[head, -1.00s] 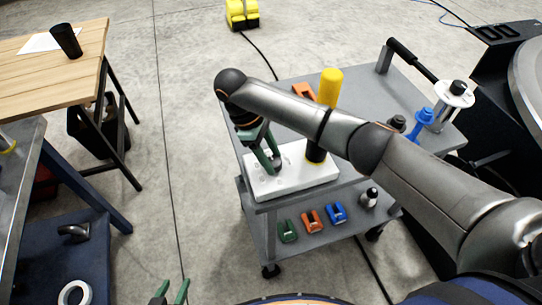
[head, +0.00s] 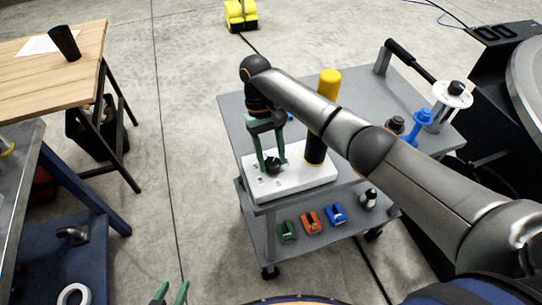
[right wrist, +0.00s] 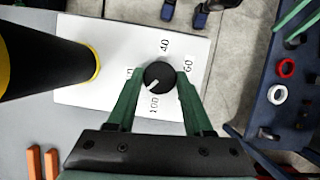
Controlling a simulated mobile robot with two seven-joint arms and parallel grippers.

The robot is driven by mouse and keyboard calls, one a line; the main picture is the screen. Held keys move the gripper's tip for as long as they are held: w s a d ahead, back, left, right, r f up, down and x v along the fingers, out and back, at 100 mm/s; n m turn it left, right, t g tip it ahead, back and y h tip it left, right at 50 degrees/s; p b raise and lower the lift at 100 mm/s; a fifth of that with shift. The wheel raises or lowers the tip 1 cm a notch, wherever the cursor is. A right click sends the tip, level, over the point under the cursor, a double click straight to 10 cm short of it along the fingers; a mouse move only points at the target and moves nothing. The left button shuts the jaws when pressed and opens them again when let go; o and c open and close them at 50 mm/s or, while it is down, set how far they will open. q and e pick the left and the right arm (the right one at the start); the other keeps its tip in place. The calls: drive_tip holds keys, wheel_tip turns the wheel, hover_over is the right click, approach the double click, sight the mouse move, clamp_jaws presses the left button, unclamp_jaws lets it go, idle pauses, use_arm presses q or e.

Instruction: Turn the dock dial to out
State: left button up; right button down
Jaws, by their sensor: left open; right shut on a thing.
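The dock dial is a round black knob (right wrist: 159,77) with a white pointer line, on a white plate (right wrist: 110,92) printed with numbers such as 40, 60 and 100. The pointer slants toward the lower left of the right wrist view, between 100 and a partly hidden label. I cannot read the word "out". My right gripper (head: 272,166) reaches down from above and is shut on the knob, one green finger on each side. The white plate also shows in the head view (head: 310,178). My left gripper (head: 170,294) is open and empty at the bottom edge.
A yellow and black cylinder (head: 328,88) stands beside the dial on the grey cart (head: 235,118). Blue (head: 421,125) and white (head: 452,94) pieces stand at its right. Several coloured clips, including a green one (head: 287,231), lie on the lower shelf. A wooden table (head: 60,75) is left.

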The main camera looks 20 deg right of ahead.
drive_tip(key=shift+m, duration=0.6)
drive_tip(key=shift+c, duration=1.5)
unclamp_jaws()
drive_tip(key=v, duration=1.2)
drive_tip(key=shift+d+r, duration=0.25)
drive_tip(key=shift+r, duration=0.05)
